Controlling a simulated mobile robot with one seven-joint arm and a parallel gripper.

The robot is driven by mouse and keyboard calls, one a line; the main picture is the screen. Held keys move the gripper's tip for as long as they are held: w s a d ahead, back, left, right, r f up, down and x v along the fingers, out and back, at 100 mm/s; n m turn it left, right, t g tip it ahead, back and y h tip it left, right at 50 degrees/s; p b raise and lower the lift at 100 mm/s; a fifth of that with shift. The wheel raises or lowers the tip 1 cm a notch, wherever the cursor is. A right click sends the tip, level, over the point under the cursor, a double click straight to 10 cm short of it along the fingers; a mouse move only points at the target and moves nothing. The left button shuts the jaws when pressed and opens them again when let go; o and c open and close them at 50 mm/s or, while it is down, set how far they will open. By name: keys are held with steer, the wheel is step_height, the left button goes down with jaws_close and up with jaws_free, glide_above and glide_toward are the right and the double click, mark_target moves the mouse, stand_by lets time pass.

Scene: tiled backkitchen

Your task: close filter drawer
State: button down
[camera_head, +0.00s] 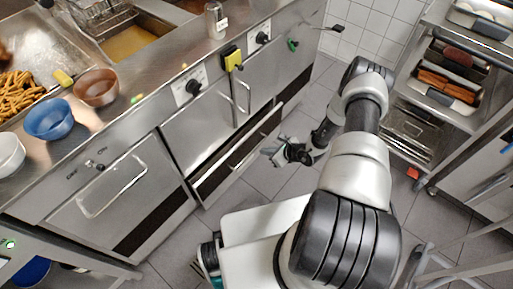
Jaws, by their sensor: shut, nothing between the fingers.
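The filter drawer (238,158) is low in the steel fryer cabinet, under the cabinet doors. Its long front stands out from the cabinet, with a dark gap behind its top edge, so it looks partly open. My gripper (270,152) is low over the floor, just right of the drawer front. Its fingers point left towards the drawer front and are shut with nothing seen between them. I cannot tell whether the fingertips touch the drawer. My arm comes in from the lower right.
Cabinet doors with bar handles (242,97) are above the drawer. The counter holds a blue bowl (48,119), a brown bowl (96,88) and fries (18,92). A steel rack with trays (447,86) stands at the right. Tiled floor (290,185) is clear around my gripper.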

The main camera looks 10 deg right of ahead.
steer(key=b+x, duration=0.1)
steer(key=x, duration=0.3)
steer(key=r+b+x, duration=0.1)
steer(key=x, duration=0.2)
steer(key=w+b+x, duration=0.1)
steer(key=b+x, duration=0.1)
steer(key=x, duration=0.2)
steer(key=shift+w+a, duration=0.2)
steer(key=shift+a, duration=0.35)
steer(key=shift+w+a, duration=0.35)
steer(key=shift+w, duration=0.1)
